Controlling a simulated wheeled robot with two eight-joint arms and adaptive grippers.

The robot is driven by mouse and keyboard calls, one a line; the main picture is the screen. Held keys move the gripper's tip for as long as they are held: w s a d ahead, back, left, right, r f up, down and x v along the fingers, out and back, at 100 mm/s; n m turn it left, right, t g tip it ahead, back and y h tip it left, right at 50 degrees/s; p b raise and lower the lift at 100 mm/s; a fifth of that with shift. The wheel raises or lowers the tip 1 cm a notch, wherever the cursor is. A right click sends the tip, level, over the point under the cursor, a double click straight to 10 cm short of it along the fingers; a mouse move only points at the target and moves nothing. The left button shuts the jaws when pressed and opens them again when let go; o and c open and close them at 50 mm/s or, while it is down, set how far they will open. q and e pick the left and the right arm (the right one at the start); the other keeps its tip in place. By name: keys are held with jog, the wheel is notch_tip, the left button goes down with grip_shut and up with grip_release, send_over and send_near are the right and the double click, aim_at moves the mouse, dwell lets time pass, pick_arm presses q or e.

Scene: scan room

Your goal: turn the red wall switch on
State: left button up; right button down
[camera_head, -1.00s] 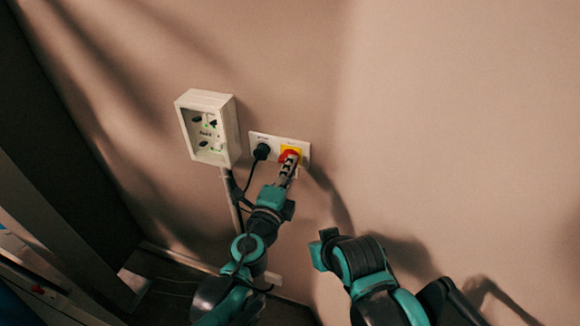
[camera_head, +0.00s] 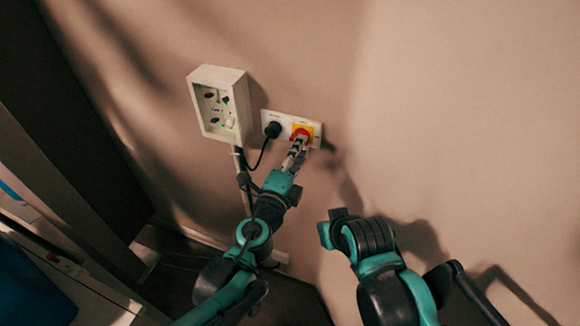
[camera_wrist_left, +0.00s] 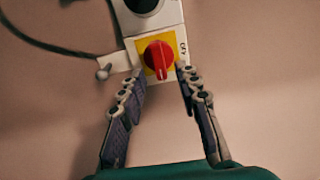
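The red wall switch (camera_head: 300,133) is a red rotary knob on a yellow square, set in a white wall plate (camera_head: 315,131). In the left wrist view, the red knob (camera_wrist_left: 158,57) lies ahead between the fingertips, its ridge roughly upright in the picture. My left gripper (camera_head: 296,149) is just below the knob in the head view. In the wrist view my left gripper (camera_wrist_left: 157,75) is open, one finger on each side of the yellow square, with gaps to the knob. My right arm's end is at the lower middle; its fingers cannot be made out.
A black plug (camera_head: 272,130) with a cable sits left of the switch on the same plate. A white wall box (camera_head: 221,104) juts out further left. The wall to the right is bare. A dark cabinet stands at the far left.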

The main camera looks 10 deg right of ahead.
pick_arm(q)
jog(key=v, duration=1)
jog(key=shift+s+a, duration=0.1)
jog(key=w+a+f+n+g+y, duration=0.1)
jog(key=w+a+f+n+y, duration=0.1)
jog(key=a+n+y, duration=0.7)
jog(key=w+a+f+n+y, duration=0.2)
jog(key=a+n, duration=0.5)
jog(key=a, duration=0.7)
jog(key=s+a+f+n+g+h, duration=0.1)
jog(key=s+a+f+n+g, duration=0.2)
jog(key=s+f+n+g, duration=0.4)
jog(key=s+f+n, duration=0.1)
jog(key=s+n, duration=0.1)
jog(key=s, duration=0.1)
jog(key=shift+a, duration=0.4)
